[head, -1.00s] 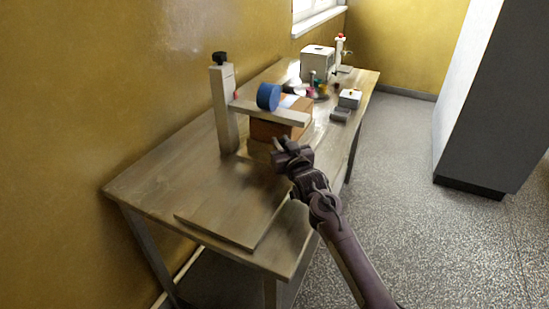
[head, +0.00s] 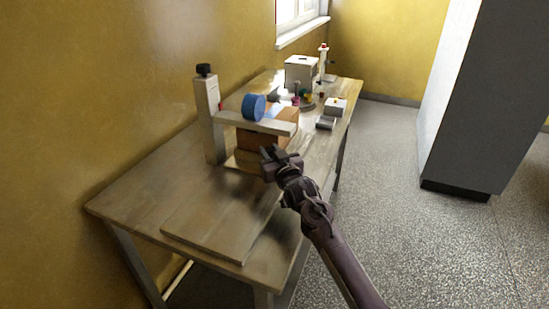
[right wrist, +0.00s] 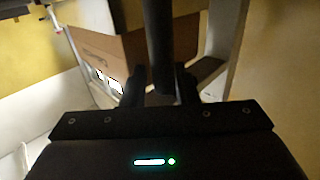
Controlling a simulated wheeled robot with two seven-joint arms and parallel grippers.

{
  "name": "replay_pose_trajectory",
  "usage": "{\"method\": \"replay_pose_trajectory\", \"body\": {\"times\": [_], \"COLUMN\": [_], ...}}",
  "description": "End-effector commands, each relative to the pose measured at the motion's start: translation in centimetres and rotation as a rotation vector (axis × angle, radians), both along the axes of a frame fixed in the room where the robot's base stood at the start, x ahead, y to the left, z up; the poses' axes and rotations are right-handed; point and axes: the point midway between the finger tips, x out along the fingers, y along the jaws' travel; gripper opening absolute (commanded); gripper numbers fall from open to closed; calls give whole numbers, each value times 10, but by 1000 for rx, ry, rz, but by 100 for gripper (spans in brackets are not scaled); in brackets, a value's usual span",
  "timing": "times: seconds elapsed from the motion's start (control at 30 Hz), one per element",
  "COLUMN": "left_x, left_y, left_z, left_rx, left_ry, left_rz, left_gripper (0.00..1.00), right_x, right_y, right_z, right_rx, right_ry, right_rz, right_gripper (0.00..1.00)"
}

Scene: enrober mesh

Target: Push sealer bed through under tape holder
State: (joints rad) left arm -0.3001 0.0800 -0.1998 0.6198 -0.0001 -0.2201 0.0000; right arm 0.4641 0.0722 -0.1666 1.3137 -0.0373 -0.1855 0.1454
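The tape holder is a pale wooden post (head: 209,120) with a crossbar (head: 250,122) carrying a blue tape roll (head: 254,107). A brown carton (head: 262,139) stands beneath and behind the crossbar and also shows in the right wrist view (right wrist: 110,52). It rests on a light board (head: 232,164), seemingly the sealer bed, mostly hidden by the carton and my arm. A wider flat board (head: 215,215) lies in front. My right gripper (head: 268,153) is at the carton's near lower side, its fingers apart; contact cannot be told. A dark bar between the fingers blurs the wrist view. My left gripper is not in view.
Beyond the holder, the wooden table (head: 125,205) bears a white box (head: 301,69), a small white box (head: 336,106), a grey block (head: 326,123) and small coloured items. A yellow wall runs along the left. A grey cabinet (head: 480,100) stands across clear floor.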

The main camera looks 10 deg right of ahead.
Motion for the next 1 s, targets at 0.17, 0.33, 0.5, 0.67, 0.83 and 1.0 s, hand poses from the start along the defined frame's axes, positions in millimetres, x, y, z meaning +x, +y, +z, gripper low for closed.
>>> {"method": "replay_pose_trajectory", "body": {"times": [0.17,0.33,0.5,0.67,0.83,1.0], "left_x": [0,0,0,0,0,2], "left_y": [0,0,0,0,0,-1], "left_z": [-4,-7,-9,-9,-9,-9], "left_rx": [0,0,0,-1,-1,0], "left_ry": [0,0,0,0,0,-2], "left_rz": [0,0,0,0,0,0], "left_gripper": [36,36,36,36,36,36], "right_x": [-25,-50,-65,-69,-69,-69], "right_y": [-5,-8,-11,-11,-11,-11], "right_z": [-3,-1,1,1,2,1], "right_rx": [-1,0,1,-1,-1,-1], "right_ry": [1,-1,-4,-3,-3,-3], "right_rz": [-1,-1,-1,-1,-1,0], "right_gripper": [27,27,27,27,27,27]}}
